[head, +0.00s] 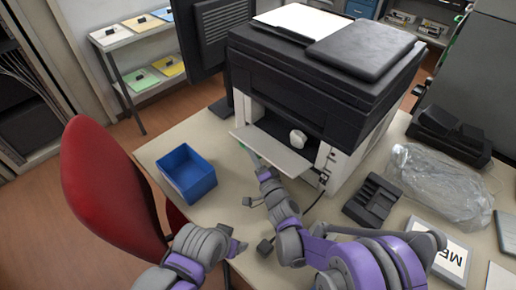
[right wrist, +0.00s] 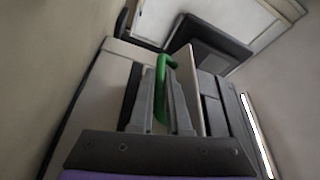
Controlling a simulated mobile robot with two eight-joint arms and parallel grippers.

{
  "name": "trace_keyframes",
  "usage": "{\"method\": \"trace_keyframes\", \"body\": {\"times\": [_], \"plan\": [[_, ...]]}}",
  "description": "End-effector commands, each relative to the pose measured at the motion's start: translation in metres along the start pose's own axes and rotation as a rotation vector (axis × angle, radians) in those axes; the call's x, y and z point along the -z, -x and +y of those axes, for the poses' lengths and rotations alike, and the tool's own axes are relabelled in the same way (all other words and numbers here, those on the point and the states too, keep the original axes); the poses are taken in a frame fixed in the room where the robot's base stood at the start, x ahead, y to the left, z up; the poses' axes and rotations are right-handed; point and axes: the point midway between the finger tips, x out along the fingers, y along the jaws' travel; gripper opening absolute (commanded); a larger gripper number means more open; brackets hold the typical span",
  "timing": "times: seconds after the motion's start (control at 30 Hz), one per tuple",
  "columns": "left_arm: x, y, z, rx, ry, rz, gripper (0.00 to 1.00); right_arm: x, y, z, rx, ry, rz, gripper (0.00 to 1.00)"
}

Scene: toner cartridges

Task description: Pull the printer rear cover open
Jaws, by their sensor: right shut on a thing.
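The printer (head: 325,75) stands on the table. Its rear cover (head: 272,152), a pale flap, is tilted down and outward from a dark opening. A white rounded part (head: 298,139) shows inside. My right gripper (head: 258,168) is at the flap's outer left edge. In the right wrist view its fingers (right wrist: 162,100) are shut on a green handle (right wrist: 163,68), beside the cover's pale panel (right wrist: 188,75). The handle is mostly hidden in the head view. My left gripper (head: 238,240) is low near the table's front edge, away from the printer; its jaw opening is unclear.
A blue bin (head: 187,173) stands left of the flap. A dark tray (head: 372,200) and a clear plastic bag (head: 440,185) lie to the right. A red chair (head: 110,190) stands at the table's left edge. Some bare table lies between bin and flap.

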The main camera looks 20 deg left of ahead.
Motion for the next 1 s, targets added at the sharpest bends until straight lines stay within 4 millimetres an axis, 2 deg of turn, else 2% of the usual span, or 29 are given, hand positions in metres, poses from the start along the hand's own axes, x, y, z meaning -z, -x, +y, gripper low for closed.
{"method": "trace_keyframes", "body": {"times": [0.53, 0.57, 0.6, 1.0], "plan": [[-0.0002, -0.0002, 0.0, 0.0, 0.0, 0.0, 0.74, -0.0023, 0.0002, 0.0015, 0.004, 0.016, 0.005, 0.0], [-0.0002, -0.0002, 0.0, 0.0, 0.0, 0.0, 0.74, -0.0023, 0.0002, 0.0014, 0.004, 0.016, 0.005, 0.2], [-0.0002, -0.0002, 0.0, 0.0, 0.0, 0.0, 0.74, -0.0024, 0.0002, 0.0014, 0.004, 0.016, 0.004, 0.27], [-0.0002, -0.0002, 0.0, 0.0, 0.0, 0.0, 0.74, -0.0036, 0.0003, 0.0006, 0.005, 0.016, 0.002, 0.27]]}}
